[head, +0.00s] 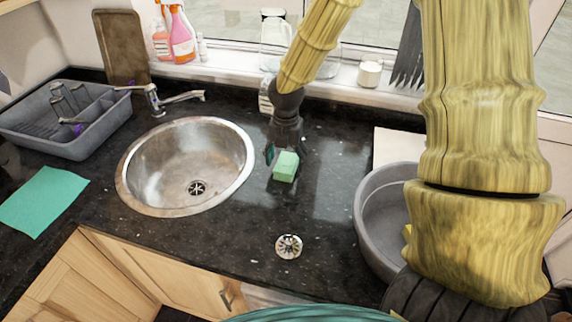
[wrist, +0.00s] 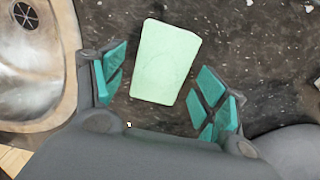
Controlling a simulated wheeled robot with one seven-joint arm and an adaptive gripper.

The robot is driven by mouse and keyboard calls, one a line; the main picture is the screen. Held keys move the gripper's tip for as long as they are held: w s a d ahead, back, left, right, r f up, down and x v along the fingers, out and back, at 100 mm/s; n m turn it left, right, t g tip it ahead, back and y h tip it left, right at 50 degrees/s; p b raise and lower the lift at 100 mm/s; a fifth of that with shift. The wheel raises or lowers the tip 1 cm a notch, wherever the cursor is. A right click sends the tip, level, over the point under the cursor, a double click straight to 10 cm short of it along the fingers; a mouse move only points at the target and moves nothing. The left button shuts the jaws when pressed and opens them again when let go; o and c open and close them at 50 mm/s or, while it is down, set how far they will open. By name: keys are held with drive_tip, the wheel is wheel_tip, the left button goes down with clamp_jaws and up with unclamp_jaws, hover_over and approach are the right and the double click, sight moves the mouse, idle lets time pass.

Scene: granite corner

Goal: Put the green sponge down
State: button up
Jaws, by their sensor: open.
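The green sponge (head: 286,166) is a pale green block on the dark granite counter, to the right of the round sink. In the wrist view the sponge (wrist: 165,62) lies between and just beyond the teal-padded fingers of my gripper (wrist: 162,95). The fingers are spread apart, with a gap on both sides of the sponge. In the head view my gripper (head: 279,158) is right at the sponge, pointing down, and partly hidden by my own wrist.
The steel sink (head: 186,166) is close on the left, with a grey dish rack (head: 66,135) and teal cloth (head: 43,201) beyond. A metal strainer (head: 288,247) lies in front. A grey basin (head: 376,225) stands at right. Bottles (head: 180,38) line the sill.

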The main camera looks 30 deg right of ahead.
sight(286, 163)
wheel_tip(286, 163, up, 9)
drive_tip(key=b, duration=0.1)
drive_tip(key=shift+r, duration=0.2)
idle(0.8)
